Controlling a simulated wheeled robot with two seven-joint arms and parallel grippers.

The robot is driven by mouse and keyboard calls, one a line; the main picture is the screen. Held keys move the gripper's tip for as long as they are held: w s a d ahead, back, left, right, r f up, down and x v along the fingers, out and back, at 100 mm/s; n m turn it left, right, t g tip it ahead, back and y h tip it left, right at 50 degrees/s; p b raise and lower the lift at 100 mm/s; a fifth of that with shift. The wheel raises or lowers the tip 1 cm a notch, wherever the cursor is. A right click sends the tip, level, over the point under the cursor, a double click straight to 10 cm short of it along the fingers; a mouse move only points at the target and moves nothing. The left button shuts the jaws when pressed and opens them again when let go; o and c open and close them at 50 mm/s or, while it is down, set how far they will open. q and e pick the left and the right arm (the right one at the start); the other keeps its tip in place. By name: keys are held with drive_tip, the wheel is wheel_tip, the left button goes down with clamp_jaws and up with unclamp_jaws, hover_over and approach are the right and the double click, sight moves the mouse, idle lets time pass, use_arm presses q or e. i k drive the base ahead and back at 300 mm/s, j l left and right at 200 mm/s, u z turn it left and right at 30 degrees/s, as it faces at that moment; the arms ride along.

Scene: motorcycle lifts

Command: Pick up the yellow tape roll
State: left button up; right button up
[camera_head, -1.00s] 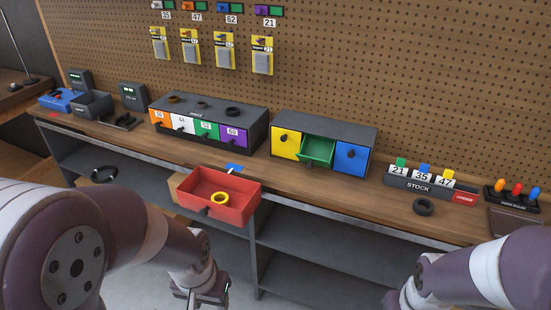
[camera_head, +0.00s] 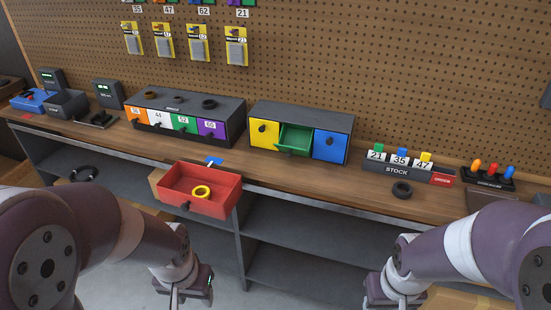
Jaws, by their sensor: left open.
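The yellow tape roll (camera_head: 201,192) lies flat inside the red drawer (camera_head: 222,204), which stands pulled out past the front edge of the workbench. My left gripper (camera_head: 184,299) is below and in front of the drawer, low in the picture; it is open and apart from the tape roll. Its fingertips are partly cut off by the lower edge. My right gripper (camera_head: 392,303) is at the lower edge on the right, far from the drawer; its fingers are mostly out of the picture.
On the workbench (camera_head: 290,176) stand a box with numbered drawers (camera_head: 185,122), a box with yellow, green and blue drawers (camera_head: 300,115), and a STOCK holder (camera_head: 396,170). A black roll (camera_head: 402,190) lies near the front edge. A shelf (camera_head: 310,255) is beneath.

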sight(197, 191)
drive_tip(key=i+j+z, duration=0.35)
drive_tip(key=i+j, duration=0.5)
